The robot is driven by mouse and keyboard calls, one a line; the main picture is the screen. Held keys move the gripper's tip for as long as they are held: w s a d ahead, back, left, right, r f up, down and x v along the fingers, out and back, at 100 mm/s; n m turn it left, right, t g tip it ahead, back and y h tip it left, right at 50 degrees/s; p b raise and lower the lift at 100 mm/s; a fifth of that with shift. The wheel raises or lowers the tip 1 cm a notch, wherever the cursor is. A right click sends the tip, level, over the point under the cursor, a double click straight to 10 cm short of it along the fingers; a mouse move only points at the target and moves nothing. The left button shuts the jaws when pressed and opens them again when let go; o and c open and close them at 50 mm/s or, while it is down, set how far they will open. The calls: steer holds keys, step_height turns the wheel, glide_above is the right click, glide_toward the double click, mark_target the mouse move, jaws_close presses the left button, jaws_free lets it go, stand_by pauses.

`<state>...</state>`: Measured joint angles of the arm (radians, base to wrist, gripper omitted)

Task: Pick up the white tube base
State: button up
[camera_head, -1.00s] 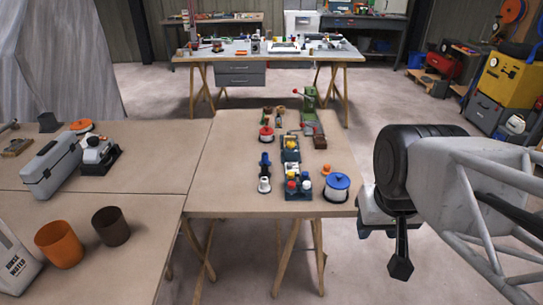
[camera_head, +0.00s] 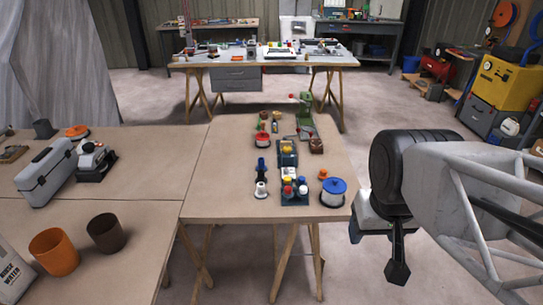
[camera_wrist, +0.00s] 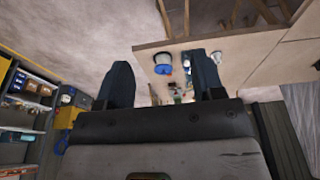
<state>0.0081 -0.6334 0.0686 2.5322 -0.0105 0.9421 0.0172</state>
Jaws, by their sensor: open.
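A small white piece (camera_head: 261,190), which looks like the tube base, stands upright on the near part of the middle table, left of a blue tray. What may be the same white piece shows near the table edge in the wrist view (camera_wrist: 218,60). My gripper (camera_head: 397,268) hangs off the table's right side, well apart from the white piece. In the wrist view my gripper (camera_wrist: 161,62) has its two dark fingers spread apart with nothing held between them.
The blue tray (camera_head: 294,198) holds small coloured parts. A brown cup (camera_head: 107,233) and an orange cup (camera_head: 54,251) stand on the left table. The table's left middle is bare.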

steer(key=n+t+y, duration=0.1)
steer(key=n+t, duration=0.1)
steer(key=n, duration=0.1)
glide_above(261, 189)
steer(key=s, duration=0.1)
step_height(261, 189, down, 24)
steer(key=shift+s+d+r, duration=0.15)
steer(key=shift+s+d, duration=0.05)
steer(key=shift+d, duration=0.15)
steer(key=shift+x, duration=1.25)
